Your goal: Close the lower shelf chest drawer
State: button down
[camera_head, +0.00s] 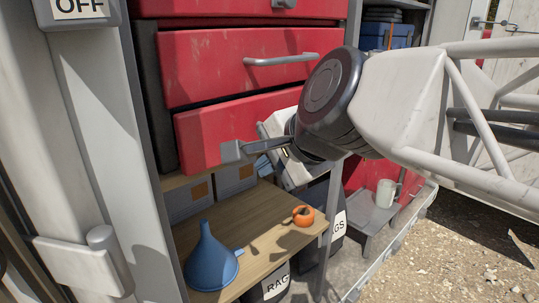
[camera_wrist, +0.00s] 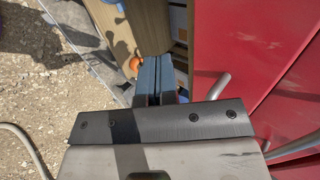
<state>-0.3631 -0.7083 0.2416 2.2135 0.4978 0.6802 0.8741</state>
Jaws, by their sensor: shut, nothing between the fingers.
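The lower red drawer (camera_head: 225,125) of the shelf chest stands out further than the drawer above it (camera_head: 210,65), so it is partly open. My gripper (camera_head: 232,151) is shut and empty, its fingertips in front of the lower drawer's bottom edge. I cannot tell whether they touch it. My arm hides the drawer's right end, and its handle does not show in the head view. In the wrist view my shut fingers (camera_wrist: 155,78) point past the red drawer front (camera_wrist: 235,45), which lies to their right. A grey handle (camera_wrist: 219,86) shows beside them.
Below the chest, a wooden shelf (camera_head: 262,235) holds a blue funnel (camera_head: 209,262), an orange round object (camera_head: 303,216) and grey bins (camera_head: 235,178). A grey post (camera_head: 95,150) stands at left. A white mug (camera_head: 387,193) sits at right. Gravel ground is open at lower right.

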aim_at(252, 104)
jog(key=v, duration=0.9)
jog(key=shift+s+d+r, duration=0.2)
jog(key=shift+s+r, duration=0.05)
jog(key=shift+s+a+r, duration=0.15)
jog(key=shift+a+r, duration=0.25)
jog(key=shift+a, duration=0.15)
jog(key=shift+f, duration=0.1)
jog(key=w+a+r+x, duration=0.1)
jog(key=r+x, duration=0.1)
jog(key=x, duration=1)
jog(key=shift+w+a+f, duration=0.15)
jog(key=shift+w+a, duration=0.3)
jog(key=shift+w, duration=0.05)
dwell(0.3)
